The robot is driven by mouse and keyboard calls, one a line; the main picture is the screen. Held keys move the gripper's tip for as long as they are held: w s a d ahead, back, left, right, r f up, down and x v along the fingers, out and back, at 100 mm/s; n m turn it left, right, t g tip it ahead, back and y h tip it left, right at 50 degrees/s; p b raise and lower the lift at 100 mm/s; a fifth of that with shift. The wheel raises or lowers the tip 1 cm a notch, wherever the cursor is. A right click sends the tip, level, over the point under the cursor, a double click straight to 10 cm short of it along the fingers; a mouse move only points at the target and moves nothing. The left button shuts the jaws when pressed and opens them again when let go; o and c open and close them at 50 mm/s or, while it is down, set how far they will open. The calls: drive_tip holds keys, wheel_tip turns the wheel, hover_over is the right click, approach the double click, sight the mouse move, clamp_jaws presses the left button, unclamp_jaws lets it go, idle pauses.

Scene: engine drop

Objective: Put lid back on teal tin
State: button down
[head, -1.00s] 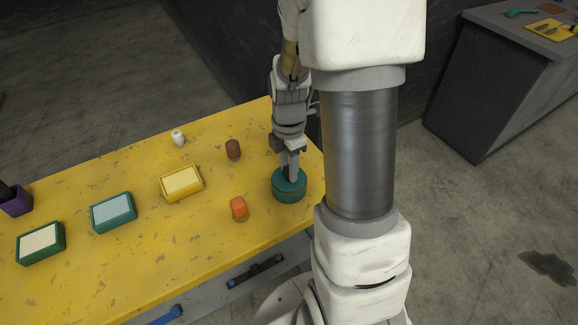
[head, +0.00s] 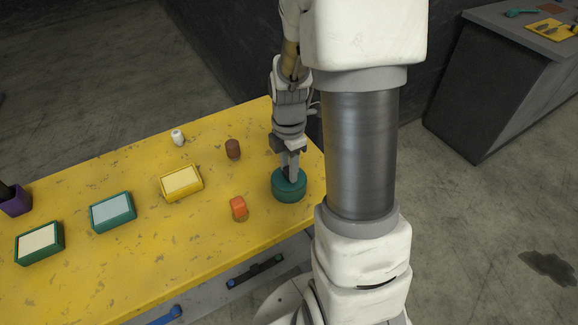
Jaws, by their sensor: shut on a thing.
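The round teal tin (head: 289,192) stands upright near the right end of the yellow table. Its lid (head: 279,178) is teal too and sits level at the top of the tin. My gripper (head: 290,177) points straight down over the middle of the lid, its fingers shut on the lid. The fingers and wrist hide the part of the lid that they grip. I cannot tell from this view whether the lid is fully seated on the rim.
On the yellow table (head: 150,255) are an orange piece (head: 238,208), a brown cylinder (head: 233,149), a white piece (head: 177,137), a yellow box (head: 181,182), a teal box (head: 112,212), a green box (head: 39,242) and a purple holder (head: 15,201). A grey bench (head: 495,90) stands apart.

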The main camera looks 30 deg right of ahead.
idle(0.4)
drive_tip(key=shift+c, duration=2.3)
unclamp_jaws()
drive_tip(key=shift+o, duration=0.3)
drive_tip(key=o, duration=0.4)
drive_tip(key=shift+r+p, duration=2.65)
drive_tip(key=shift+r, duration=0.85)
drive_tip(key=shift+c, duration=0.3)
